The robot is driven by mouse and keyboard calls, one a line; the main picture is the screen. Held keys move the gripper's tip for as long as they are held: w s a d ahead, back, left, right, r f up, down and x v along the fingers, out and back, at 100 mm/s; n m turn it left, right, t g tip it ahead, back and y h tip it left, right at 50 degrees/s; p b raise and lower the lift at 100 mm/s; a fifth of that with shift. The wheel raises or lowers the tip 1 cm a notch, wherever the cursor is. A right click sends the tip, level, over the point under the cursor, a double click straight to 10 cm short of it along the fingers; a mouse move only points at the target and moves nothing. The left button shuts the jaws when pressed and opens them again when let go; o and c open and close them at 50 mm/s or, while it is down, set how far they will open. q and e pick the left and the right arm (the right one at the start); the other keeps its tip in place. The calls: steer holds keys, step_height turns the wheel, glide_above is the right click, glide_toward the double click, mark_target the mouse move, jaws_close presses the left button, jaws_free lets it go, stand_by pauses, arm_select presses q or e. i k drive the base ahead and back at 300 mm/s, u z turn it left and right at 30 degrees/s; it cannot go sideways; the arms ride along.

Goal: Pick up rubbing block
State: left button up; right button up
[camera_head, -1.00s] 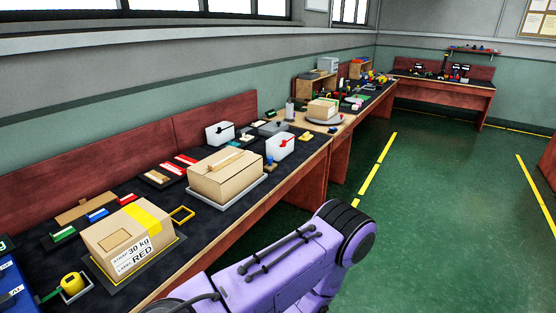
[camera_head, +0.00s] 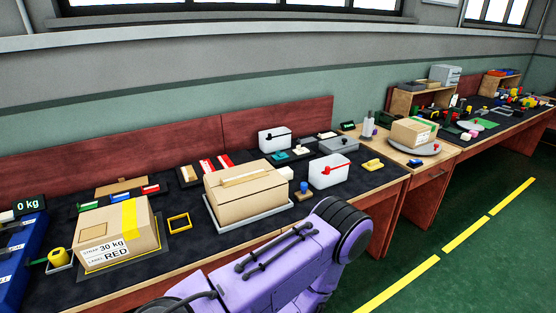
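I cannot tell for certain which thing is the rubbing block. A blue-knobbed piece on a small brown base (camera_head: 303,192) stands right of the middle carton. A small yellow block (camera_head: 372,165) lies near the right end of the near bench. The brown middle carton (camera_head: 236,201) sits on a grey plate with a tan strip along its top. Part of my purple arm (camera_head: 285,265) rises from the bottom edge, in front of the bench. Neither gripper shows in the head view, so their hold cannot be seen.
White boxes (camera_head: 329,171) stand at the bench's right part. More benches with clutter run to the right. The green floor at lower right is clear.

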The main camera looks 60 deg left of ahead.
mark_target(305, 193)
steer(key=u, duration=0.95)
steer(key=i, duration=0.85)
steer(key=u, duration=1)
